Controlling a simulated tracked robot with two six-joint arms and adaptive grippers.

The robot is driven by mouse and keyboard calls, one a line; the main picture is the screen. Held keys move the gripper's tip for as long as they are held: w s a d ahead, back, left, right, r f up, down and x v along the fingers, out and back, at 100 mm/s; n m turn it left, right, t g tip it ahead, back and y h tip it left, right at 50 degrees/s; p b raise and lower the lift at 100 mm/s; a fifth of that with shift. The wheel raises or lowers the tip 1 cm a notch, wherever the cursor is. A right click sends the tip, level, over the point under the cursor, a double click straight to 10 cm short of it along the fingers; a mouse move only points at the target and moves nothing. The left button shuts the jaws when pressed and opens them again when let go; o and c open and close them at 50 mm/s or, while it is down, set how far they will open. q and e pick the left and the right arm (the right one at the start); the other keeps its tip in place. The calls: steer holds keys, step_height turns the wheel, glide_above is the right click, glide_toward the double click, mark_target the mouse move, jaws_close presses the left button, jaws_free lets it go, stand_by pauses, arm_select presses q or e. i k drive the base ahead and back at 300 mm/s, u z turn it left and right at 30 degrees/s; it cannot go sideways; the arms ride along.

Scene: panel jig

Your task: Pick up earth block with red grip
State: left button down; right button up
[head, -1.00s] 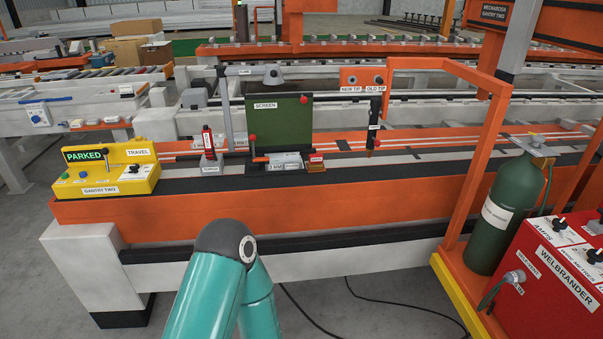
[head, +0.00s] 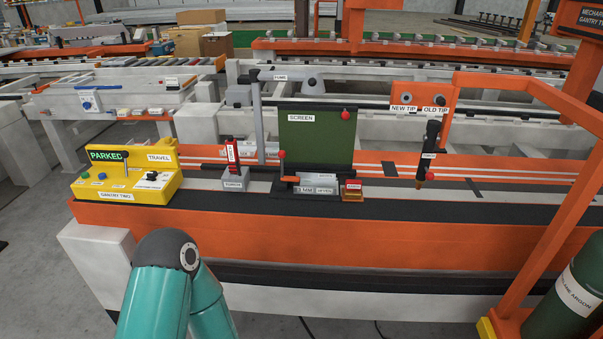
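A small orange block with a red top (head: 352,189) sits on the dark ledge of the long orange jig, just right of the green screen's foot. It looks like the earth block, but its small label is too blurred to read. A teal elbow of one of my arms rises at the bottom left, well short of the block. Neither of my grippers shows in the head view.
The green screen (head: 315,140) stands left of the block. Farther left are a grey stand with a red upright piece (head: 233,172) and the yellow control box (head: 125,182) reading PARKED. A black torch (head: 428,150) hangs right. An orange frame and green gas bottle (head: 568,305) stand at right.

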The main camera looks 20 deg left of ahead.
mark_target(353, 188)
steer(key=u, duration=0.4)
steer(key=i, duration=1.1)
steer(key=u, duration=0.4)
steer(key=k, duration=0.75)
steer(key=u, duration=0.2)
steer(key=i, duration=0.8)
steer(key=z, duration=0.1)
